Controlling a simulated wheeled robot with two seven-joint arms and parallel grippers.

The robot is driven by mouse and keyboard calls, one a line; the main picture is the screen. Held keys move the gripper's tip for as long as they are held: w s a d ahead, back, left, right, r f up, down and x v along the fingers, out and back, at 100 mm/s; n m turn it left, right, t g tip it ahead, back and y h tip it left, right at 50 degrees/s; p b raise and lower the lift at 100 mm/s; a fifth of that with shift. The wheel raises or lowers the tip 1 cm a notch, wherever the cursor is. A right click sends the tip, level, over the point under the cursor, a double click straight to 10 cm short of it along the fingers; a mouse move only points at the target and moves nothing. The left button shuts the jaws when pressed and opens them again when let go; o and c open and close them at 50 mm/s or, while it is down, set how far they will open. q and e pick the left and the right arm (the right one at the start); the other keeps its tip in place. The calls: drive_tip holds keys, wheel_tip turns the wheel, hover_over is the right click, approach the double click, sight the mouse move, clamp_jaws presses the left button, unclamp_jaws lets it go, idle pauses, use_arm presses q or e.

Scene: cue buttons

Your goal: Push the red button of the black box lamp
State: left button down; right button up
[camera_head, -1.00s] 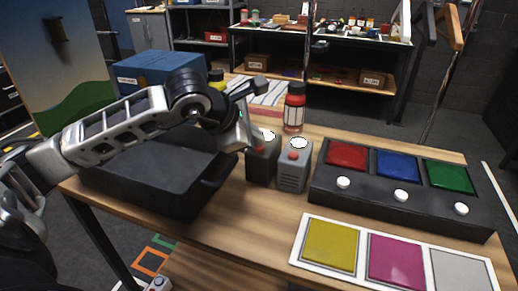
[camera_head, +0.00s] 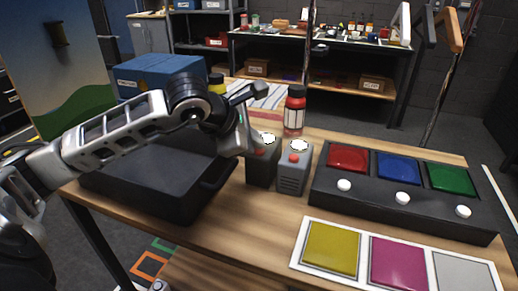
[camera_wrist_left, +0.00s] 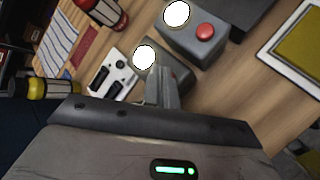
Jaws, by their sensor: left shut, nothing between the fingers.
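The black box lamp (camera_head: 262,173) stands on the table, with a white lamp top (camera_head: 268,139) and a red button (camera_head: 260,152) on its sloped face. My left gripper (camera_head: 247,146) is shut and empty, its tip at the left side of the black box lamp's top. In the left wrist view, the shut fingers (camera_wrist_left: 160,90) point at the black box lamp's button area and hide most of it; its white lamp top (camera_wrist_left: 144,57) shows beside them. I cannot tell whether the fingertips touch the button. My right gripper is not in view.
A grey box lamp (camera_head: 292,180) with its own red button (camera_head: 294,158) stands close on the right. A red bottle (camera_head: 294,112) is behind. A black tray (camera_head: 150,180) lies left, under my arm. A black panel (camera_head: 400,215) with coloured squares is right.

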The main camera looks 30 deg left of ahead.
sight(255, 155)
use_arm(q)
drive_tip(key=shift+f, duration=0.2)
drive_tip(key=shift+r, duration=0.85)
drive_tip(key=shift+r+p, duration=0.6)
drive_tip(key=shift+p, duration=0.05)
wheel_tip(255, 155, up, 5)
drive_tip(key=p, duration=0.3)
drive_tip(key=shift+f, duration=0.1)
